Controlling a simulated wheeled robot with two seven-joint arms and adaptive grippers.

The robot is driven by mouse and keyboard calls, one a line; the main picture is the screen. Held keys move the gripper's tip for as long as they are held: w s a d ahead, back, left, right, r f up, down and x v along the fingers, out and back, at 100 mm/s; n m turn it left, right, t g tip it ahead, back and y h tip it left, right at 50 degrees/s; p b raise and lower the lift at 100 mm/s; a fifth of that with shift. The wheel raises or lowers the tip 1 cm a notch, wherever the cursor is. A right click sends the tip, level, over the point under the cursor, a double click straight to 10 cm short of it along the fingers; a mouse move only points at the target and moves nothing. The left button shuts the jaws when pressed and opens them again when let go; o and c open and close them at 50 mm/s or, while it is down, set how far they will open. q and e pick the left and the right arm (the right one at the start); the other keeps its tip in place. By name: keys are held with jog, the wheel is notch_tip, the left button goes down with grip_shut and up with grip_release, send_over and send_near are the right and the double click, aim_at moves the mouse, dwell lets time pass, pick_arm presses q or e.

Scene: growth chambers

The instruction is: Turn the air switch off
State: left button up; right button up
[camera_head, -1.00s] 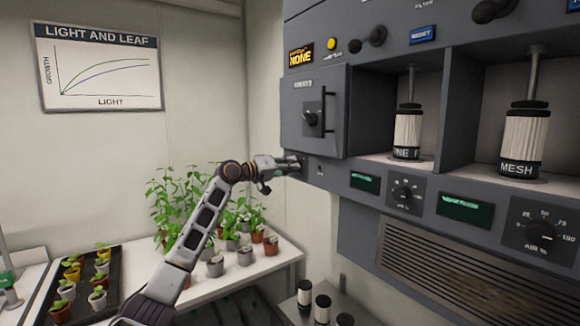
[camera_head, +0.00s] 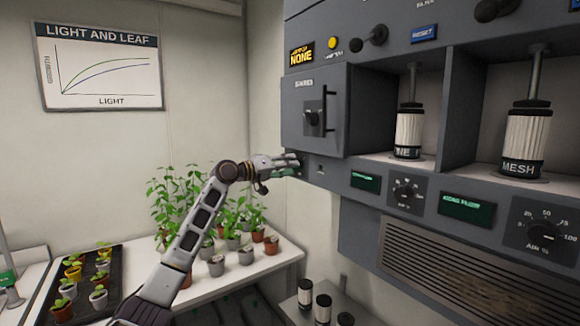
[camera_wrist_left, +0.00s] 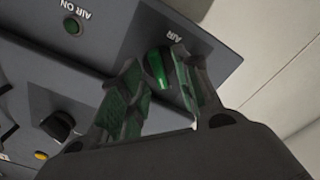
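My left gripper (camera_wrist_left: 159,82) is open, with one green-padded finger on each side of the lever. The right-hand finger looks very close to it; contact cannot be told. In the head view my left gripper (camera_head: 292,164) is at the left end of the panel and hides the switch. A dark green "AIR ON" lamp (camera_wrist_left: 72,26) sits left of the switch in the wrist view. My right gripper is not in view.
A grey cabinet door (camera_head: 311,112) with a handle is just above the gripper. A black knob (camera_wrist_left: 60,125) is near the left finger in the wrist view. Potted plants (camera_head: 231,241) stand on a white table (camera_head: 262,262) below my arm.

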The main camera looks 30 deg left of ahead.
pick_arm(q)
jog(key=v, duration=1)
jog(key=shift+s, duration=0.4)
jog(key=shift+a, duration=0.1)
dwell(0.7)
